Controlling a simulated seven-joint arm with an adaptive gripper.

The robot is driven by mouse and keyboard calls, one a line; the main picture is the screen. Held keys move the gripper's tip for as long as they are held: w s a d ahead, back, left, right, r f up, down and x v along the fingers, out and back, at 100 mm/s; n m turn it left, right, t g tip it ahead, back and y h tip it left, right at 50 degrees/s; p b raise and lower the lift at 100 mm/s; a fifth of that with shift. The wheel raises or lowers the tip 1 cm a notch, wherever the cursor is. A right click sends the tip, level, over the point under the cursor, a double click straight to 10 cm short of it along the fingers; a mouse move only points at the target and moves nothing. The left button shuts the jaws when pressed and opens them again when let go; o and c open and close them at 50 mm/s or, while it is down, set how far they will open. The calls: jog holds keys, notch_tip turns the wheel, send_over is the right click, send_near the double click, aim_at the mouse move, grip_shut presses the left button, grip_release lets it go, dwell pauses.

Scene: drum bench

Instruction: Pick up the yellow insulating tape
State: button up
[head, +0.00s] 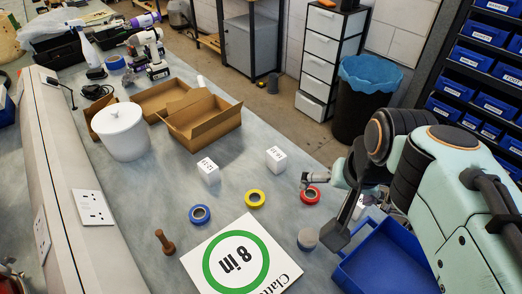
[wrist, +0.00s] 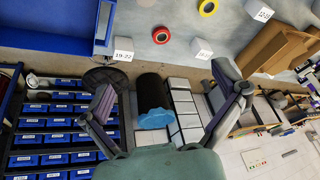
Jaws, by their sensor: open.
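The yellow insulating tape (head: 247,199) is a small ring lying flat on the bench, between the blue tape and the red tape in the head view. In the wrist view the yellow tape (wrist: 201,9) shows at the top edge. My gripper (head: 322,208) is to the right of it in the head view, apart from it and near the red tape. In the wrist view my gripper (wrist: 164,82) has its two fingers spread wide with nothing held between them.
Blue tape (head: 193,214) and red tape (head: 303,197) flank the yellow one. White labelled cubes (head: 276,160) (head: 208,171) stand behind. A white sign (head: 275,267) and wooden peg (head: 164,242) are in front. A blue bin (head: 400,278) is at right, cardboard boxes (head: 212,130) farther back.

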jog(key=w+a, duration=0.2)
jog(key=w, duration=0.8)
jog(key=n+g, duration=0.1)
jog(key=g, duration=0.2)
send_over(255, 200)
jog(key=s, duration=0.1)
jog(key=shift+h, duration=0.3)
notch_tip(255, 200, down, 27)
jog(key=shift+s+r, duration=0.15)
jog(key=f, duration=0.4)
jog(key=w+f, duration=0.1)
jog(key=f, duration=0.1)
jog(key=shift+c, duration=0.2)
jog(key=shift+n, duration=0.3)
jog(key=c, duration=1)
